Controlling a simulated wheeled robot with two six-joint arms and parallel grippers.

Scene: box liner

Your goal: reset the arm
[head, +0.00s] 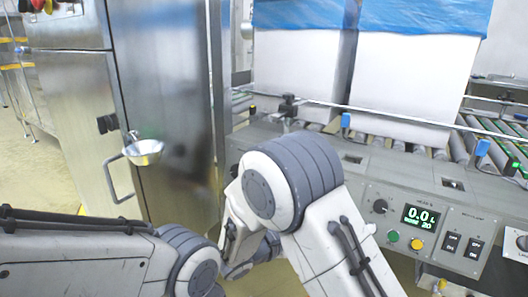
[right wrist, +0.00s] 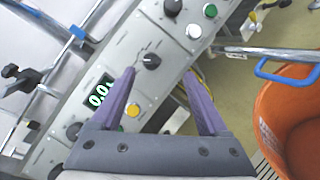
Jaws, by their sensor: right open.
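In the right wrist view my right gripper (right wrist: 159,73) is open, its two purple fingers spread and empty. It is over a grey control panel (right wrist: 150,90), with a black knob (right wrist: 152,61) showing between the fingertips. I cannot tell how far the fingers are from the panel. In the head view my right arm (head: 285,185) is bent in the middle and my left arm (head: 85,262) comes in at lower left. The arms' far ends are folded or hidden behind the joints. My left gripper is not visible.
The panel front (head: 350,185) has a lit display (head: 420,217), knobs and buttons. Two white boxes with blue liners (head: 400,85) stand on a roller conveyor behind. A steel cabinet (head: 165,100) is at left. An orange bin (right wrist: 290,120) shows at right in the wrist view.

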